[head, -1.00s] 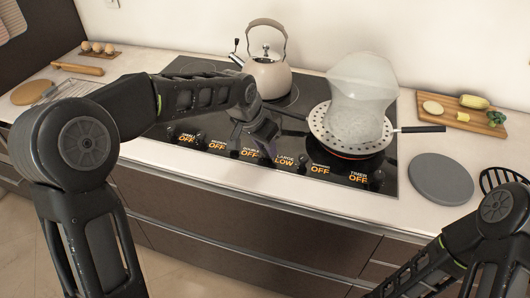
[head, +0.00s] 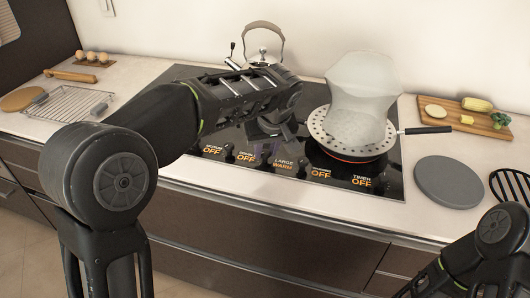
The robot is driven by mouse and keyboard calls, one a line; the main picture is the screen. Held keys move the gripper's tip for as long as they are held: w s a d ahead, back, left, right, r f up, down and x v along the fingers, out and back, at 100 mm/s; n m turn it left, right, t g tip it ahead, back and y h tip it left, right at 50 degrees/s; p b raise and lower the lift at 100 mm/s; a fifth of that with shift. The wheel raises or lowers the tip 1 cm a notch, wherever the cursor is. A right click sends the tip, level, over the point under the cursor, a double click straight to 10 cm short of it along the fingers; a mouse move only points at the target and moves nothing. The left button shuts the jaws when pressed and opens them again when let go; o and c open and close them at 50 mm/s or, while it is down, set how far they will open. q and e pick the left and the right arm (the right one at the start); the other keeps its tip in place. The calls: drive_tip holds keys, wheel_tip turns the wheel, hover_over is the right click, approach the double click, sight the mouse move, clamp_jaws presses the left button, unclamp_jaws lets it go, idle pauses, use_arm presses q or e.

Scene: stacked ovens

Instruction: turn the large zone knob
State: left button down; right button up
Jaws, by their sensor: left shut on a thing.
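The control strip of the black cooktop has a row of dark knobs with orange labels. The large zone label (head: 283,164) reads WARM. Its knob is mostly hidden behind my left gripper (head: 267,147), which reaches down from above and is shut on it. The other readable labels, such as medium (head: 213,151), double (head: 245,156) and timer (head: 361,182), read OFF. My right arm shows only at the bottom right; its gripper is out of view.
A pan with a perforated cover (head: 325,126) and a translucent vessel (head: 358,95) on it stands over a red-glowing burner. Its black handle (head: 428,130) points right. My left arm partly hides a kettle (head: 263,57). A grey disc (head: 449,182) lies on the counter at right.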

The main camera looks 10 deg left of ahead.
use_arm(q)
drive_tip(key=shift+d+n+g+y, duration=0.1)
drive_tip(key=shift+n+g+y, duration=0.25)
drive_tip(key=shift+n, duration=0.85)
drive_tip(key=c, duration=1.1)
unclamp_jaws()
drive_tip(key=shift+c, duration=0.2)
drive_tip(key=v, duration=0.7)
drive_tip(key=shift+r, duration=0.35)
drive_tip(key=shift+s+d, duration=0.1)
drive_tip(key=shift+d, duration=0.05)
